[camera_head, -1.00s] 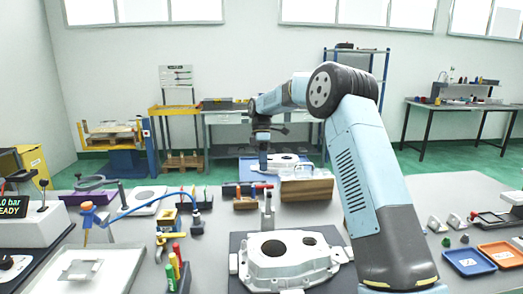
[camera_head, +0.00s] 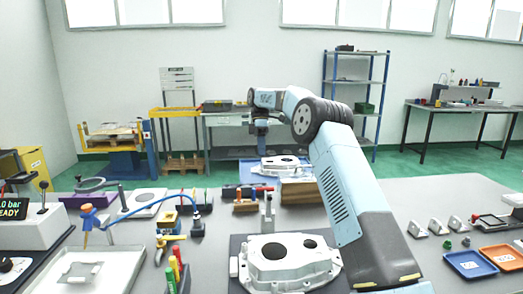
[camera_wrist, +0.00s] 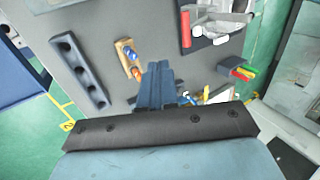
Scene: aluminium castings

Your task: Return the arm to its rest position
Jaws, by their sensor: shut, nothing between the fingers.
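My arm, light blue and dark grey, reaches from the lower right toward the back of the table in the head view. The fingers are over the grey tabletop (camera_wrist: 110,22), close to a small wooden block with coloured pieces (camera_wrist: 130,58).
A large casting (camera_head: 288,262) sits on a dark plate at the front centre. A back casting (camera_head: 280,163) lies near a wooden block (camera_head: 298,192). Blue (camera_head: 470,263) and orange (camera_head: 502,256) trays stand at right. A dark holed block (camera_wrist: 80,70) shows in the wrist view.

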